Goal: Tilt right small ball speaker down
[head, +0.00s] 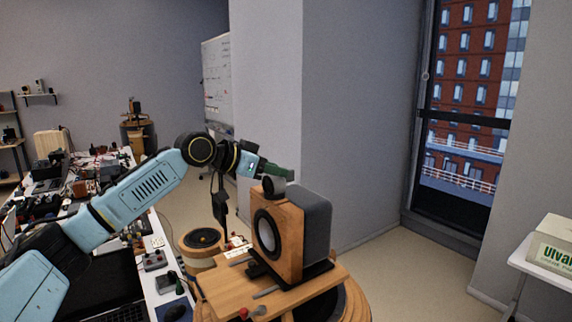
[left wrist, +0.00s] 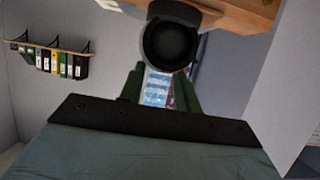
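A small dark ball speaker (head: 273,187) sits on top of a wooden box speaker (head: 290,232) with a grey side and a round front cone. Only one ball speaker shows on this box; a second one is not visible. My left gripper (head: 288,173) is just above and behind the ball, its green fingers pointing right. In the left wrist view the ball speaker (left wrist: 168,48) shows as a dark round face just beyond the fingertips. The green fingers (left wrist: 158,76) stand apart with a gap between them and nothing held. Whether they touch the ball is unclear. My right gripper is not in view.
The box speaker stands on a wooden board (head: 225,292) with small knobs. A round wooden speaker (head: 202,240) stands to its left. A cluttered workbench (head: 160,268) runs along the left. A white table with a carton (head: 553,243) is at far right. Floor is clear between.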

